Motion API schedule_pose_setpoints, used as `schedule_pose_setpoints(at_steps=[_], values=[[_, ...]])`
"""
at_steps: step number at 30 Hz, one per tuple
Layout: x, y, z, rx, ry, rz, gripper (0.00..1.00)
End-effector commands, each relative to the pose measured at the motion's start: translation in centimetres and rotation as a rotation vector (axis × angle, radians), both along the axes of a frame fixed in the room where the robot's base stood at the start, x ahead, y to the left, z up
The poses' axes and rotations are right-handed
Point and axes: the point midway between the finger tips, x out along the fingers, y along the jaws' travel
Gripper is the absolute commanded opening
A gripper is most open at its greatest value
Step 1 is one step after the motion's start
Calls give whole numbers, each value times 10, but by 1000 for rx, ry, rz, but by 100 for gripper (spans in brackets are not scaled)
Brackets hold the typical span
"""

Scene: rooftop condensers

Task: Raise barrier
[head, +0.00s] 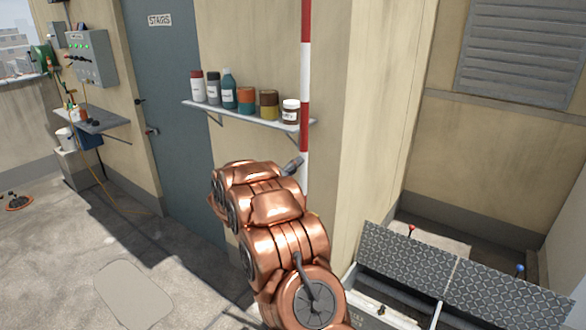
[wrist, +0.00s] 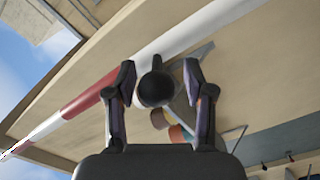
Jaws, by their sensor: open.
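The barrier, a red and white striped pole (head: 305,95), stands upright in the head view in front of the wall shelf. In the wrist view the pole (wrist: 90,98) runs diagonally beyond my gripper. A dark handle with a round end (wrist: 155,89) shows in front of the pole's white part. My gripper (wrist: 158,74) is open, with one finger on each side of the handle and visible gaps to both. In the head view a short dark cylinder (head: 293,164), apparently this handle, sticks out beside the pole; my copper arm hides my gripper and the pole's lower part.
A wall shelf (head: 240,114) with several bottles and jars is close behind the pole. A grey stairs door (head: 172,100) and a control box (head: 90,57) are at left. An open chest with tread-plate lids (head: 405,258) stands at right. The floor at left is mostly clear.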

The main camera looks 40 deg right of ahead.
Motion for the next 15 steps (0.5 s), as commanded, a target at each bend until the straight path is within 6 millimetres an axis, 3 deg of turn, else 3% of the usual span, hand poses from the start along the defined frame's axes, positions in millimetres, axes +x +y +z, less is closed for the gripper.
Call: schedule_pose_setpoints(at_steps=[15], values=[[-20, 76, 0, 0, 0, 6, 53]])
